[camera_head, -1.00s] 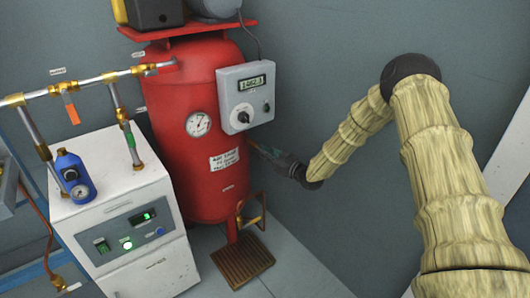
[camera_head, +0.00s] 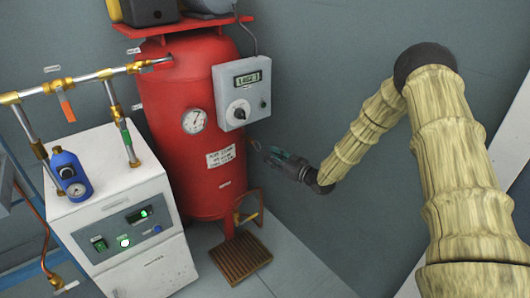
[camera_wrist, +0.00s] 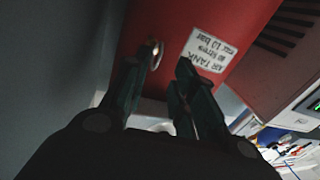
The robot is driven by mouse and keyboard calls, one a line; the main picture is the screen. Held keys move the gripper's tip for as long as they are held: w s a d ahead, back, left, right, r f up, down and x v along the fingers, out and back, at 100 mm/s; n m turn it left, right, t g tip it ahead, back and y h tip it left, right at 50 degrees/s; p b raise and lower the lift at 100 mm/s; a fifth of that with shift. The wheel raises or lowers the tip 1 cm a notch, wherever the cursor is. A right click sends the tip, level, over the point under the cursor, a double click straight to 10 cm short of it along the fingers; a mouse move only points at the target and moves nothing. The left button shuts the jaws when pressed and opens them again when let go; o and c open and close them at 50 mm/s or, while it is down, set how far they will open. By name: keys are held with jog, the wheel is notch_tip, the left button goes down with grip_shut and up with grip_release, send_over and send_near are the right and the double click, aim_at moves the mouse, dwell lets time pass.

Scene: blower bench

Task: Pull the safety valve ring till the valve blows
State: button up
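The red air tank (camera_head: 180,125) stands upright left of my gripper (camera_head: 266,152). A small brass piece (camera_head: 256,145), which may be the safety valve ring, shows at the tank's right side by my fingertips. In the wrist view, a small bright brass piece (camera_wrist: 156,50) shows at the tip of the left finger, in front of the tank. I cannot tell whether it touches the finger, and the ring's shape is not clear. My gripper (camera_wrist: 168,62) points at the tank with a gap between its two dark green fingers. Nothing is clearly held.
A grey control box (camera_head: 242,92) hangs on the tank above my gripper, with a pressure gauge (camera_head: 194,121) to its left. A white cabinet (camera_head: 115,215) and brass-jointed pipes (camera_head: 85,83) stand at left.

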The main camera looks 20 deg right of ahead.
jog(key=v, duration=0.6)
jog(key=shift+a, duration=0.1)
dwell(0.3)
